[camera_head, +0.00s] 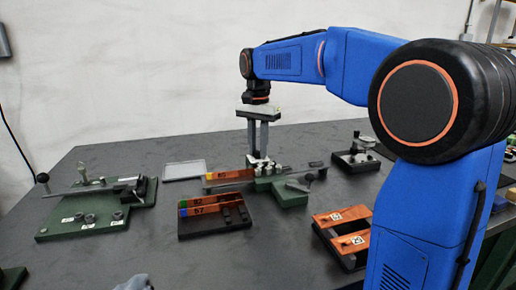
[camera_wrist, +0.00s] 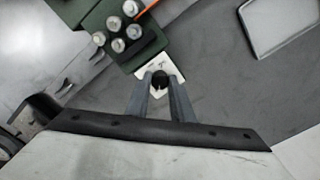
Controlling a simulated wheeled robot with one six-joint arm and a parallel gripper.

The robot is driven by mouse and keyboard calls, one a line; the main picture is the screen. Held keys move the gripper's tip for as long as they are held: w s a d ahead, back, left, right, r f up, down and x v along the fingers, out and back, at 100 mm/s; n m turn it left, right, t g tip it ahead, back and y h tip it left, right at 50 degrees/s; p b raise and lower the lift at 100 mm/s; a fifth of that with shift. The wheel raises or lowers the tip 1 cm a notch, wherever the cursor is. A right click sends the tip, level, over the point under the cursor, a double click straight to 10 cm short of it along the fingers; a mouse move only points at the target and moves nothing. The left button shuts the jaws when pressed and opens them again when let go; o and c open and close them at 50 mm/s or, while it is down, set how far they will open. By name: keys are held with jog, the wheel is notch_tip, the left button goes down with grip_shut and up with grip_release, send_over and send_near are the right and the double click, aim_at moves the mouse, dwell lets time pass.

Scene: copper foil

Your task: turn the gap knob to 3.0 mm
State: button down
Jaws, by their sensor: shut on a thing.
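My gripper (camera_head: 258,156) points straight down at the back of the middle green device (camera_head: 290,196). In the wrist view its two grey fingers (camera_wrist: 160,80) are shut on a small dark round knob (camera_wrist: 160,84). The knob stands on a white dial plate (camera_wrist: 149,66) beside the green body. The fingers hide parts of the plate, and I cannot read its marks or the knob's setting. In the head view the fingers hide the knob.
A copper strip (camera_head: 230,174) lies at the device's left. A black rack (camera_head: 210,228) with strips marked 62 and 57 stands in front. A green lever fixture (camera_head: 95,222) is left, a pale flat tray (camera_head: 184,170) behind. A black holder (camera_head: 346,256) with copper blocks is front right.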

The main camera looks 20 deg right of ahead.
aim_at(258, 151)
jog(key=c, duration=1.5)
grip_release()
jog(key=shift+c, duration=0.2)
jog(key=shift+r, duration=0.1)
notch_tip(258, 151, up, 17)
jog(key=shift+r, duration=0.1)
